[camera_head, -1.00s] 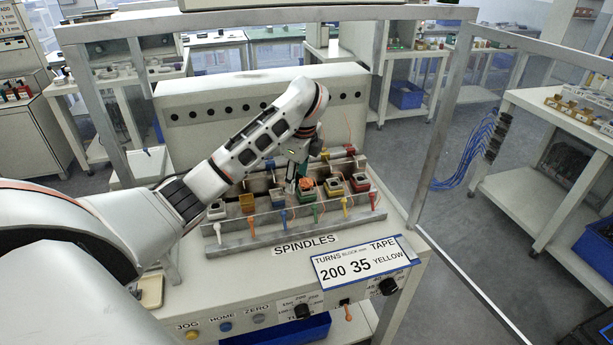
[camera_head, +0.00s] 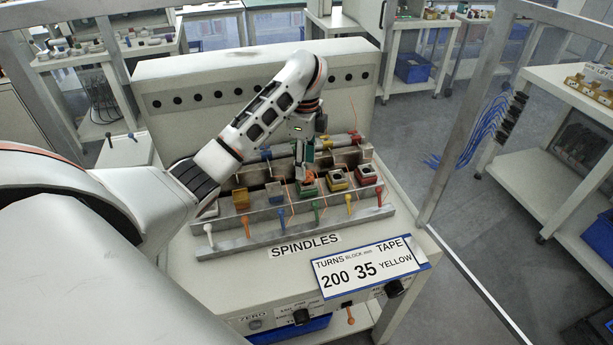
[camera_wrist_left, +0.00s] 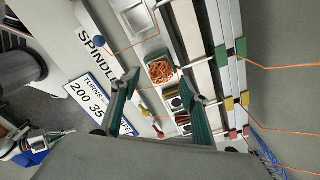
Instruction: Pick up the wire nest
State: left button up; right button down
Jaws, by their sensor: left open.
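The wire nest (camera_wrist_left: 161,72) is an orange tangle of wire in an open green-edged block. In the head view, a little of the nest's orange (camera_head: 307,177) shows below my left gripper (camera_head: 304,163). In the left wrist view, my left gripper (camera_wrist_left: 160,80) is open, with its two dark green fingers on either side of the nest's block and nothing held. Whether a finger touches the nest or block is unclear. In the left wrist view, part of a white arm, apparently my right one, shows small at the lower left; its jaws cannot be made out.
Coloured spindle blocks stand in a row in the metal rack (camera_head: 235,243), close beside the nest, with coloured levers in front. Thin orange wires rise behind. A sign (camera_head: 367,267) reading "200 35 YELLOW" stands on the front right. A grey panel (camera_head: 250,85) rises behind; metal posts flank the bench.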

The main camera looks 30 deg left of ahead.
pick_arm(q)
jog(key=shift+w+d+f, duration=0.1)
jog(key=shift+d+f, duration=0.1)
jog(key=shift+f, duration=1)
jog(key=shift+a+f, duration=0.15)
jog(key=shift+f, duration=0.55)
jog(key=c, duration=0.9)
